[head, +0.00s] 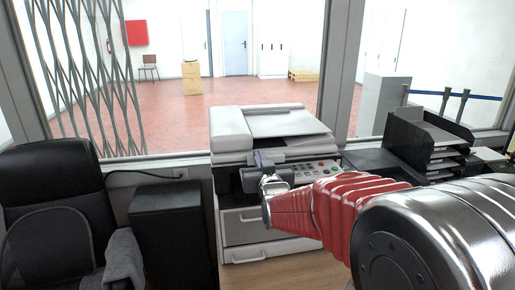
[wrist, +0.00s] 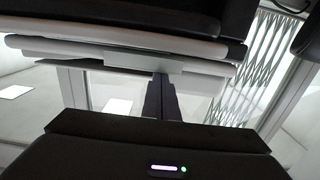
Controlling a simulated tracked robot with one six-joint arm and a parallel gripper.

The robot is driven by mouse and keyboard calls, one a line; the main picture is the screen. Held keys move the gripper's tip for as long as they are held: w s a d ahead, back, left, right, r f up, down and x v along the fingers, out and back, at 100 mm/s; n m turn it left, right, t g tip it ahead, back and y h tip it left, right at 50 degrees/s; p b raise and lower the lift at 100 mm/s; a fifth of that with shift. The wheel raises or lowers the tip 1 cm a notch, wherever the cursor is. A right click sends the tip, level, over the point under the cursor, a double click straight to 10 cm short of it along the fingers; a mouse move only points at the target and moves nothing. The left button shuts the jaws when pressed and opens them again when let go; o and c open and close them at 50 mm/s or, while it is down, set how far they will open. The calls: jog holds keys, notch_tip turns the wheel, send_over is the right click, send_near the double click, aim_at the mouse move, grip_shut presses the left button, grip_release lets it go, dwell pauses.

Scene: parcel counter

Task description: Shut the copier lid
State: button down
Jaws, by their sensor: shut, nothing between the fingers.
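The copier (head: 240,218) stands in the middle of the head view, against the window. Its white lid (head: 284,122) lies flat or nearly flat on top; I cannot tell if it is fully down. My gripper (head: 264,160) is at the copier's front, beside the button panel (head: 316,168) and below lid height in the picture. In the wrist view my gripper's dark fingers (wrist: 160,97) are together and empty. Pale slab-like edges of the copier (wrist: 120,42) cross the top of that view, which looks upside down. Whether the fingertips touch the copier is unclear.
A black chair (head: 50,200) and a dark cabinet (head: 172,235) stand left of the copier. A black paper tray stack (head: 428,140) is on the counter at right. A window frame (head: 343,70) rises behind the copier. The space above the lid looks clear.

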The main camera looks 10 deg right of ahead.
jog(key=shift+s+f, duration=0.2)
jog(key=shift+f, duration=1.3)
jog(key=shift+r, duration=0.1)
notch_tip(320, 180, up, 6)
jog(key=shift+r, duration=0.2)
jog(key=s+f, duration=0.3)
jog(key=s, duration=0.6)
